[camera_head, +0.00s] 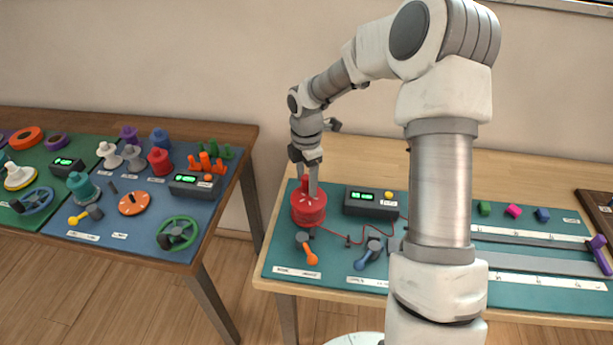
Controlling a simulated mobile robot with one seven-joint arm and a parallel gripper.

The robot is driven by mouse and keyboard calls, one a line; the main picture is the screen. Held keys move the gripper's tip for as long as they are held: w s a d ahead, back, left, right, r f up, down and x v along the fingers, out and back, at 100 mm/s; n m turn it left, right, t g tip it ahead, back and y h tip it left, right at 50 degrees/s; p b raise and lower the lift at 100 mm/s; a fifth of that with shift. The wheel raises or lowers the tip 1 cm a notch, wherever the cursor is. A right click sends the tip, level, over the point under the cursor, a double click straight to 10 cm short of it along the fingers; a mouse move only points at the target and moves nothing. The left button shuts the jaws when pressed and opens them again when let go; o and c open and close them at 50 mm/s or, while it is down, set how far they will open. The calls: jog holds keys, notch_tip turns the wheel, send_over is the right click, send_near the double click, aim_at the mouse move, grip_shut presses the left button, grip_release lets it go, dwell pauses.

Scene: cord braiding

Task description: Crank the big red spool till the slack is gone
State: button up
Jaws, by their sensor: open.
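The big red spool (309,212) stands upright near the left end of the teal mat (283,255) on the right-hand table. My gripper (312,190) points down right at the top of the spool, its fingers open. It hides part of the spool's top, and I cannot tell whether it touches. A thin red cord (334,233) runs from the spool's side to the right, past small posts, and lies loosely over the mat. My arm hides where it continues.
A dark box with a green display (371,204) stands right of the spool. An orange-handled crank (309,250) and a blue one (367,256) lie in front. A separate table (251,140) with many spools stands left, across a gap.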

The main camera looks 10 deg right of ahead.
grip_shut()
dwell(0.5)
